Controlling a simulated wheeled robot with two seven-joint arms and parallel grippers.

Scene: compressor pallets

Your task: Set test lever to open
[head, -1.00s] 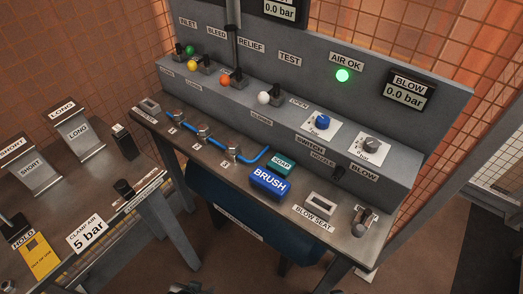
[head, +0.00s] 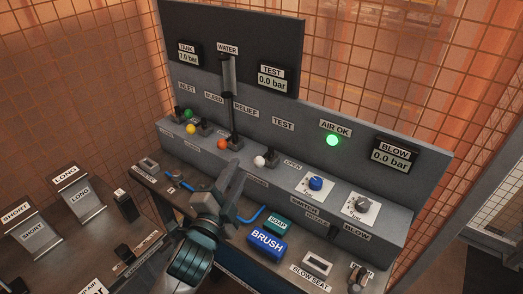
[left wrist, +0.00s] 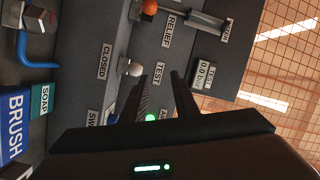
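The test lever with its white ball knob (head: 259,161) stands on the console ledge below the TEST label (head: 283,124). The CLOSED label (head: 256,182) is below it and the OPEN label (head: 293,164) is to its right. In the left wrist view the white knob (left wrist: 136,69) is just beyond the tip of the left-hand finger. My left gripper (head: 236,172) is open and empty, with its fingers pointing up toward the console, left of and below the knob. The fingers (left wrist: 161,78) show a gap in the left wrist view. My right gripper is not in view.
Orange (head: 222,145), yellow (head: 190,129) and green (head: 187,113) knobs stand left of the test lever. A blue dial (head: 315,183) is to its right. The BRUSH block (head: 267,242) and SOAP block (head: 278,225) lie on the bench in front. The AIR OK lamp (head: 332,140) glows green.

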